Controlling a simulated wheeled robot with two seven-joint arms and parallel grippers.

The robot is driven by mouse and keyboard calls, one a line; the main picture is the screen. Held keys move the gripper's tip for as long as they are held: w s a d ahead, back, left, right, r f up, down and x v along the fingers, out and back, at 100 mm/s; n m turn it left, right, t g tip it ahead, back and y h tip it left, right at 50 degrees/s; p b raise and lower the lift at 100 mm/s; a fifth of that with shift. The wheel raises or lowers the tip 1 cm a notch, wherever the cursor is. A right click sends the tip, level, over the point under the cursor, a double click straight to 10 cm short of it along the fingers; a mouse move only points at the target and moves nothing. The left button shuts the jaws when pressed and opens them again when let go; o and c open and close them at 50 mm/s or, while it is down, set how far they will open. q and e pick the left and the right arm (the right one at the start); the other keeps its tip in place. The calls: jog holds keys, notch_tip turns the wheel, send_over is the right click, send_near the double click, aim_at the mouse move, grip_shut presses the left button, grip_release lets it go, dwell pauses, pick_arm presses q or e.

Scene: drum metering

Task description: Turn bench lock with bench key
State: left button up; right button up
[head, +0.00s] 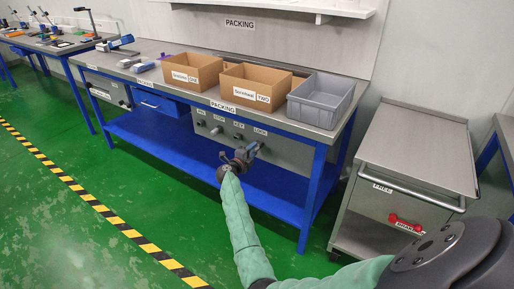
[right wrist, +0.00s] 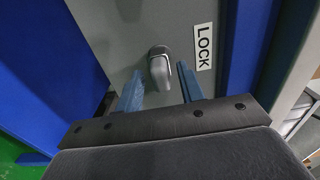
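The bench lock is on the grey front panel of the packing bench, by the LOCK label (head: 260,131); this label also shows in the right wrist view (right wrist: 204,47). A grey, rounded handle, which looks like the bench key (right wrist: 159,68), sticks out of the panel beside the label. My right gripper (head: 256,147) is at the panel, and in the right wrist view its two blue fingers (right wrist: 160,76) stand apart on either side of the handle. A gap shows on the left, and the right finger is closer. My left gripper is not in view.
Other labelled dark controls (head: 216,130) sit left of the lock. Two cardboard boxes (head: 258,87) and a grey bin (head: 321,98) stand on the bench. A metal cart (head: 415,150) with a red handle is to the right. Green floor lies open in front.

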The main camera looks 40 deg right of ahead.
grip_shut()
jog(key=shift+f+m+b, duration=0.1)
jog(key=shift+m+b, duration=0.9)
jog(key=shift+b, duration=0.3)
jog(key=shift+m+b, duration=1.2)
jog(key=shift+b, duration=0.15)
